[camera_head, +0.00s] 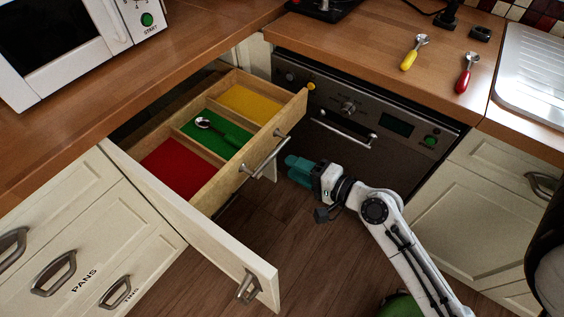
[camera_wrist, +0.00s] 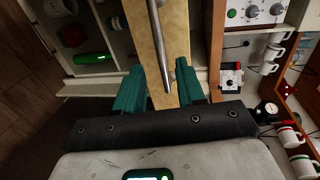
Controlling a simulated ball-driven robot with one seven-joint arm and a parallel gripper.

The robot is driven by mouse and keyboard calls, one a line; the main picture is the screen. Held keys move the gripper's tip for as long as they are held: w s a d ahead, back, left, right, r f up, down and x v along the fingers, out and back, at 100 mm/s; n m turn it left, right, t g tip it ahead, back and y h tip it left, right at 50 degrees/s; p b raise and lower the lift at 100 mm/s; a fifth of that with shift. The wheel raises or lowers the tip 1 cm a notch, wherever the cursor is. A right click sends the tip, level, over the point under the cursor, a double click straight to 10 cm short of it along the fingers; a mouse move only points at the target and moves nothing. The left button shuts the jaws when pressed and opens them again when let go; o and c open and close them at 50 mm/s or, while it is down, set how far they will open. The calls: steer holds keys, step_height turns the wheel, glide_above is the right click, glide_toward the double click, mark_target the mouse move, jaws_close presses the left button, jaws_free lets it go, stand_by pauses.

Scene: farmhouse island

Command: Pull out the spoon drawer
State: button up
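The spoon drawer (camera_head: 290,117) stands pulled out from the counter, with red, green and yellow compartments. A spoon with a green handle (camera_head: 228,132) lies in the green compartment. The drawer's metal bar handle (camera_head: 262,156) is on its front, and the bar also shows in the wrist view (camera_wrist: 158,35). My gripper (camera_head: 290,163) is just in front of the handle. In the wrist view my gripper (camera_wrist: 160,70) has its teal fingers apart, with the end of the bar between them and a gap on either side. I cannot tell whether a finger touches it.
An oven (camera_head: 355,120) is behind my gripper. A yellow-handled spoon (camera_head: 412,53) and a red-handled spoon (camera_head: 466,74) lie on the counter. Wooden floor is clear between door and arm.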

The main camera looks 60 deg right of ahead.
steer(key=shift+s+r, duration=0.2)
steer(key=shift+s, duration=0.95)
steer(key=s+a+f+n+g+y+p, duration=0.25)
steer(key=a+f+n+g, duration=0.25)
steer(key=a+n+g, duration=0.55)
steer(key=s+d+n+g+h+p, duration=0.2)
steer(key=s+n+g+p, duration=0.1)
steer(key=s+n, duration=0.3)
steer(key=shift+s+d+r+n+g+h, duration=0.25)
steer(key=shift+s+r+n+g+h, duration=0.15)
steer(key=shift+n+g, duration=0.25)
steer(key=shift+o, duration=0.3)
stand_by(0.5)
